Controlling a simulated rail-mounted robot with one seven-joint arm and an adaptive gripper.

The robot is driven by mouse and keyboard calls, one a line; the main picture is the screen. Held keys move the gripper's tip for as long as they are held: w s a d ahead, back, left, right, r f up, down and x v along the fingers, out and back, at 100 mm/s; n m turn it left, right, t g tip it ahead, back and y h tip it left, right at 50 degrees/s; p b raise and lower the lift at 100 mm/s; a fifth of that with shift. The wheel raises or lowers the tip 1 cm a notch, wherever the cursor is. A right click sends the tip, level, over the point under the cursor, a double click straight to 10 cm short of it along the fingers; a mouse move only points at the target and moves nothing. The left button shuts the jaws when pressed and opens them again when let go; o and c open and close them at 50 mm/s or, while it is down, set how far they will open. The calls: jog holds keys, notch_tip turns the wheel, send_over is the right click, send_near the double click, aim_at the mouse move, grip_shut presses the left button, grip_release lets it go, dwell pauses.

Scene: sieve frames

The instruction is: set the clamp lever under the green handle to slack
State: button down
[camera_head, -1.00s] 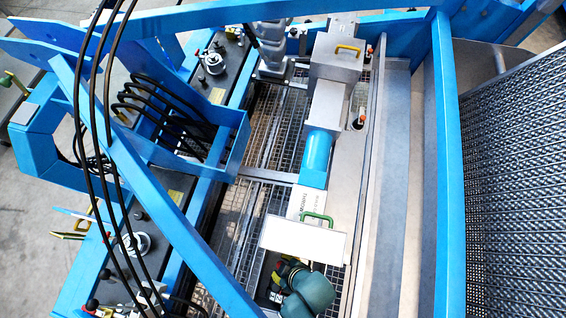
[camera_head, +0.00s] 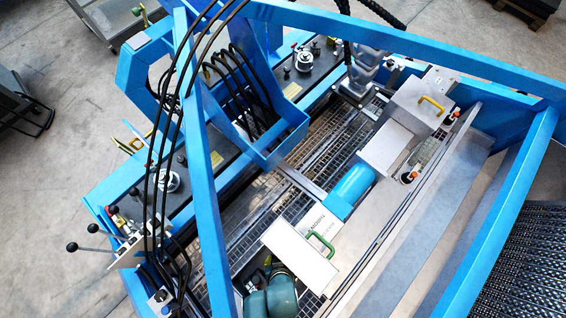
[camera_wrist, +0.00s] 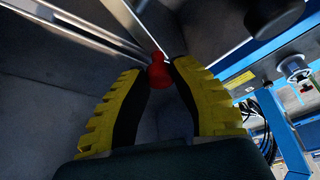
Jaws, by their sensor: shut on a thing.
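The green handle (camera_head: 320,245) stands on a pale flat cover (camera_head: 297,258) in the head view. In the wrist view my gripper (camera_wrist: 161,75) has yellow ribbed fingers with black pads, shut on a red knob (camera_wrist: 160,74). The knob sits at the fingertips. A thin metal lever or bar (camera_wrist: 147,38) runs up from it; its pivot is not clear. In the head view a teal rounded body (camera_head: 274,296) lies below the cover, and I cannot tell whether it is part of my arm. The lever's setting cannot be read.
A blue beam frame (camera_head: 208,190) crosses the head view. Black hoses (camera_head: 235,80) hang at its upper left. A metal box with a yellow handle (camera_head: 431,105) stands farther up. Ball-ended levers (camera_head: 92,240) stick out at left. A dark round part (camera_wrist: 272,15) is close in the wrist view.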

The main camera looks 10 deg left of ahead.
jog(key=shift+d, duration=0.1)
jog(key=shift+f, duration=0.1)
jog(key=c, duration=1.1)
grip_release()
jog(key=s+d+r, duration=0.1)
jog(key=s+d, duration=0.3)
jog(key=s, duration=0.7)
jog(key=shift+s, duration=0.3)
jog(key=shift+d+r, duration=0.1)
jog(key=shift+d, duration=0.05)
